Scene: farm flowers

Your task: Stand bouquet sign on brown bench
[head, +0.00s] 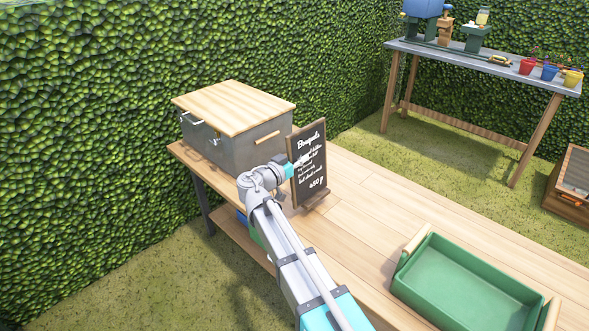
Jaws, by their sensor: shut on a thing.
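The bouquet sign (315,167), a black board in a wooden frame with white writing headed "Bouquets", is upright with a slight tilt over the brown bench (375,195). Its small wooden foot (316,199) is at the bench top; I cannot tell whether it touches. My gripper (300,161) is shut on the sign's left part, at about mid height. My arm's wrist hides some of the sign's left edge. The fingertips are small and partly hidden in this view.
A grey box with a wooden lid (233,108) stands on the bench just behind and left of the sign. A green tray (465,285) with wooden handles is at the right front. Bench top between sign and tray is clear. A grey table (450,60) with colored pots stands behind.

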